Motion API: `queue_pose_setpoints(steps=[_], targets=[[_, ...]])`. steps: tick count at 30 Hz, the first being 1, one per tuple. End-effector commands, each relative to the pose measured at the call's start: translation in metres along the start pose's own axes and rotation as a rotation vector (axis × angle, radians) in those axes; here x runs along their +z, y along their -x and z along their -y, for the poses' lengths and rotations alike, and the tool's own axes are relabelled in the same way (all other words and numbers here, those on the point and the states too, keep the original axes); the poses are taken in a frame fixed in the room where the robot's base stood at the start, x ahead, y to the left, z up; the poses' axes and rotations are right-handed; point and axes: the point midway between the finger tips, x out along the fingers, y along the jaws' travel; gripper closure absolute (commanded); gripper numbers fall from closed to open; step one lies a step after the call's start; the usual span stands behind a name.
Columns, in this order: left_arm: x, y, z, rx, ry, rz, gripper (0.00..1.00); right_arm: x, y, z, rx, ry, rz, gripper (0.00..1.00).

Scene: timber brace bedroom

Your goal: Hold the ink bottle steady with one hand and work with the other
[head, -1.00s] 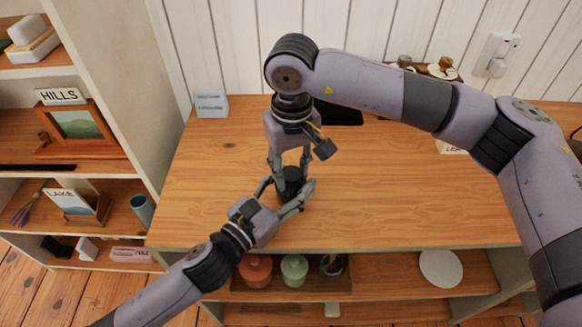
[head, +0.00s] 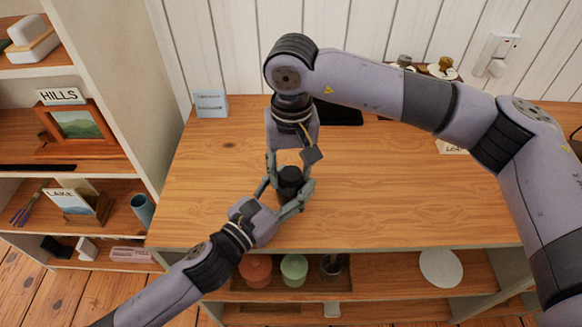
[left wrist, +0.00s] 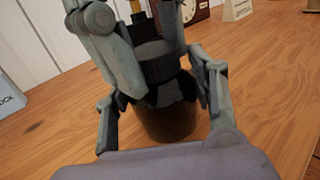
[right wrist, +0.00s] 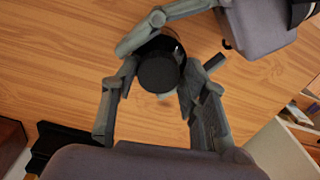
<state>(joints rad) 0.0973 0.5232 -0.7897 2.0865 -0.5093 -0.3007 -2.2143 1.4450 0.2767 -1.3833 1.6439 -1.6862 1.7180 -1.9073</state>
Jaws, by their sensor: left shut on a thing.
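The ink bottle (left wrist: 168,122), a dark round jar with a black ribbed cap (right wrist: 159,73), stands upright on the wooden top (head: 400,205). My left gripper (head: 288,200) is shut on the bottle's sides from the front left; its fingers flank the jar in the left wrist view (left wrist: 155,95). My right gripper (head: 288,166) points down from above, with its fingers spread on either side of the cap. In the right wrist view (right wrist: 158,80) the fingers look a little apart from the cap. The bottle's lower part is partly hidden by my left fingers in the head view.
A pale blue card (head: 211,105) and a black flat item (head: 340,112) are at the back. A stand with stamps (head: 425,70) is back right. A red pot (head: 256,267) and green pot (head: 294,267) sit on the shelf below. The right part of the top is mostly clear.

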Motion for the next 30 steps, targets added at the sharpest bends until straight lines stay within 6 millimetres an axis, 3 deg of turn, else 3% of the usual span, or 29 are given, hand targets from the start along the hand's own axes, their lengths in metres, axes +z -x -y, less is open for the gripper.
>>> queue_pose_setpoints(steps=[4, 17, 30], targets=[[-0.002, 0.0, 0.0, 0.001, 0.0, -0.004, 1.0, 0.0, 0.0, -0.001, 0.003, 0.0, 0.001, 0.47], [-0.002, 0.0, -0.002, 0.005, -0.002, -0.004, 1.0, 0.0, 0.001, -0.002, 0.005, -0.001, 0.002, 0.47], [-0.002, 0.0, -0.001, 0.003, -0.001, -0.004, 1.0, 0.0, 0.045, -0.001, 0.004, 0.0, 0.001, 0.47]])
